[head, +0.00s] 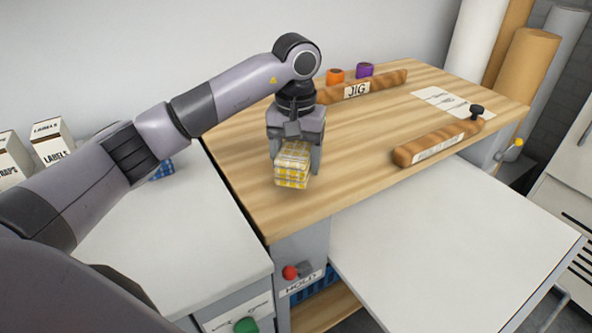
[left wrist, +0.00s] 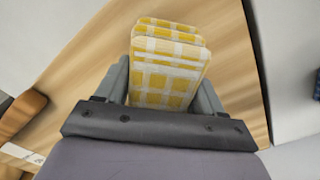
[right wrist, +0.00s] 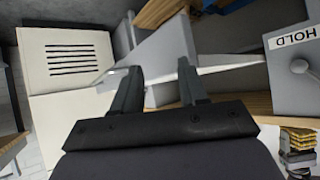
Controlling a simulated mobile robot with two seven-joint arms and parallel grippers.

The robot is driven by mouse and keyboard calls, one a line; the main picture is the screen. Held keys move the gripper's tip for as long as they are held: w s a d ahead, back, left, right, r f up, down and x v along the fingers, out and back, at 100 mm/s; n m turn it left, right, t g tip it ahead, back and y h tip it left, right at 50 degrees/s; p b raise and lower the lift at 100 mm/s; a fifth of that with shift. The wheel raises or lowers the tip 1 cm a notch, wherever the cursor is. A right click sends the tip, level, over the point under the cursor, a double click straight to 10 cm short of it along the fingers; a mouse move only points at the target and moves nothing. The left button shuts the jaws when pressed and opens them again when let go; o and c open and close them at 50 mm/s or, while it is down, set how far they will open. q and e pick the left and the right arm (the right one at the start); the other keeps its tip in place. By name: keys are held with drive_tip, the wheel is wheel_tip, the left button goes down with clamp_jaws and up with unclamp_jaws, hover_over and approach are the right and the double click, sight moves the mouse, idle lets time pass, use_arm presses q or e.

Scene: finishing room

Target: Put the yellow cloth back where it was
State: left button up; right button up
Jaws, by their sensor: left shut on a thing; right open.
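The yellow cloth (head: 293,165) is a folded, yellow-and-white checked stack. My left gripper (head: 295,158) is shut on it, over the front left part of the wooden bench top (head: 365,124). In the left wrist view the cloth (left wrist: 168,75) stands between the two fingers. I cannot tell whether its underside touches the wood. My right gripper (right wrist: 157,82) shows only in the right wrist view, open and empty, low down facing grey cabinet parts. A blue checked cloth (head: 162,171) lies on the white counter at left, partly hidden by my left arm.
A JIG bar (head: 375,86) and a second wooden bar (head: 437,143) lie on the bench, with orange (head: 335,76) and purple (head: 365,70) rolls behind. A white panel (head: 440,235) juts out in front. LABELS boxes (head: 50,140) stand at left. The bench middle is clear.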

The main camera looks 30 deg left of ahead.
sight(296, 148)
use_arm(q)
drive_tip(key=shift+f, duration=1.55)
drive_tip(key=shift+f, duration=0.1)
drive_tip(key=o, duration=1)
drive_tip(key=shift+r, duration=0.2)
wheel_tip(296, 148, up, 12)
drive_tip(key=shift+f+p, duration=0.1)
drive_tip(key=shift+p, duration=0.5)
